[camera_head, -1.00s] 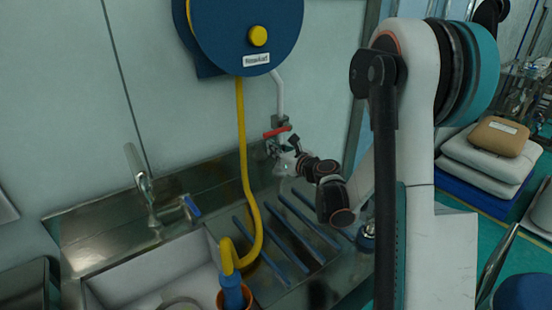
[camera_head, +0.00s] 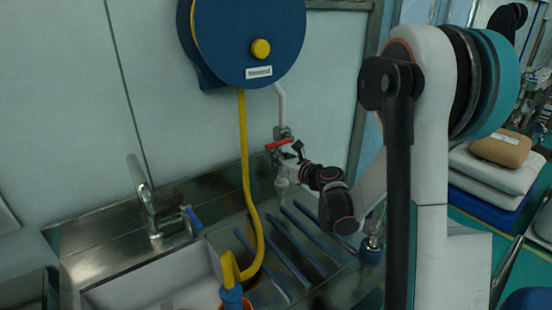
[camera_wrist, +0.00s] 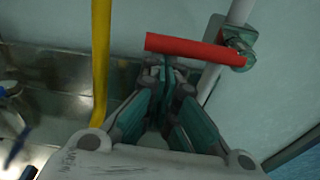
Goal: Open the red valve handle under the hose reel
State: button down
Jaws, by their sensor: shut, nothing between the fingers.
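The red valve handle (camera_wrist: 195,49) lies roughly level across the wrist view, its right end joined to a metal valve body (camera_wrist: 240,42) on a white pipe. In the head view the red handle (camera_head: 279,144) shows below the blue hose reel (camera_head: 235,45). My gripper (camera_wrist: 168,80) is shut and empty, its fingertips just below the handle's left half. Whether they touch the handle I cannot tell. In the head view my gripper (camera_head: 283,168) is small and sits close under the handle.
A yellow hose (camera_head: 246,170) hangs from the reel, left of my gripper. A steel sink counter (camera_head: 100,235) with a faucet (camera_head: 146,195) and several blue bars (camera_head: 292,262) lies below. A grey wall stands behind the valve.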

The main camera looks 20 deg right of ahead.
jog(key=shift+r, duration=0.2)
jog(key=w+d+r+m+y+p, duration=0.1)
jog(key=d+r+m+p, duration=0.3)
jog(key=r, duration=0.6)
jog(key=shift+d+r+m, duration=0.25)
jog(key=shift+d+m, duration=0.15)
jog(key=shift+m, duration=0.7)
dwell(0.4)
